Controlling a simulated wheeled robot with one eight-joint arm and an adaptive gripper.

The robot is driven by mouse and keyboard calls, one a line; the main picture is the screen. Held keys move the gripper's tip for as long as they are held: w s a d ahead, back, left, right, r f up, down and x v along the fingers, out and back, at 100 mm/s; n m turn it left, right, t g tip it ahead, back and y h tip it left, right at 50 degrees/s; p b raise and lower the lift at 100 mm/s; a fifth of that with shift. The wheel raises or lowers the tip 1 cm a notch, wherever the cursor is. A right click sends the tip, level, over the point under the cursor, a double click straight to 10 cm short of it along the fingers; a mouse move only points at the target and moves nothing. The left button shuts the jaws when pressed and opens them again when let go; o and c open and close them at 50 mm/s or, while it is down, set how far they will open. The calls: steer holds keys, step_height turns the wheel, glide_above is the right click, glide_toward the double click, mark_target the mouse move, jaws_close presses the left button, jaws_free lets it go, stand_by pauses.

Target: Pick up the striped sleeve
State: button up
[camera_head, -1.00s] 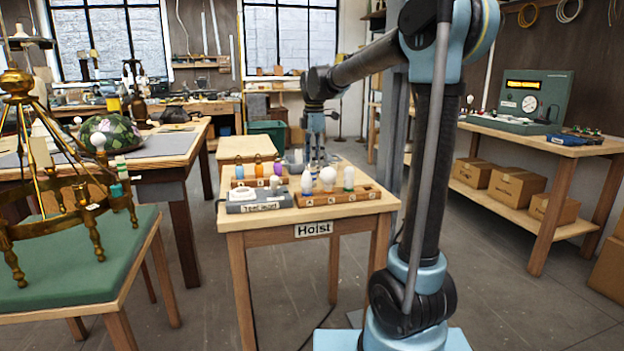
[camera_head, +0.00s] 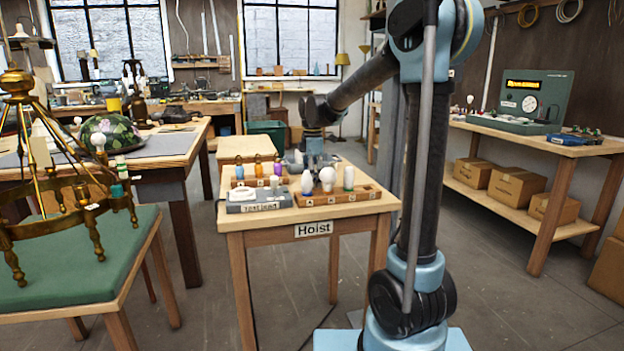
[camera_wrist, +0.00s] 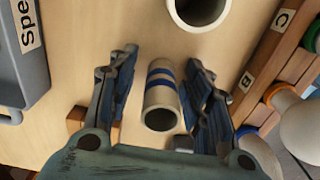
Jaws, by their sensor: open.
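The striped sleeve (camera_wrist: 161,94) is a short cream tube with blue bands. In the wrist view it lies between the two fingers of my gripper (camera_wrist: 160,64), its open end facing the camera. The fingers are apart, one on each side of the sleeve, with a gap visible on both sides. In the head view my gripper (camera_head: 314,150) is low over the far part of the Hoist table (camera_head: 247,238), partly hidden behind bulbs. I cannot make out the sleeve in that view.
A wider plain tube (camera_wrist: 198,10) stands just beyond the sleeve. A grey box (camera_wrist: 22,58) with a label is at left. A wooden rack (camera_wrist: 262,58) marked C, holding bulbs, is at right. A small wooden block (camera_wrist: 104,131) is near the left finger.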

steer(key=shift+c, duration=0.3)
steer(key=c, duration=0.8)
steer(key=shift+r, duration=0.15)
step_height(320, 180, up, 10)
steer(key=shift+f, duration=0.1)
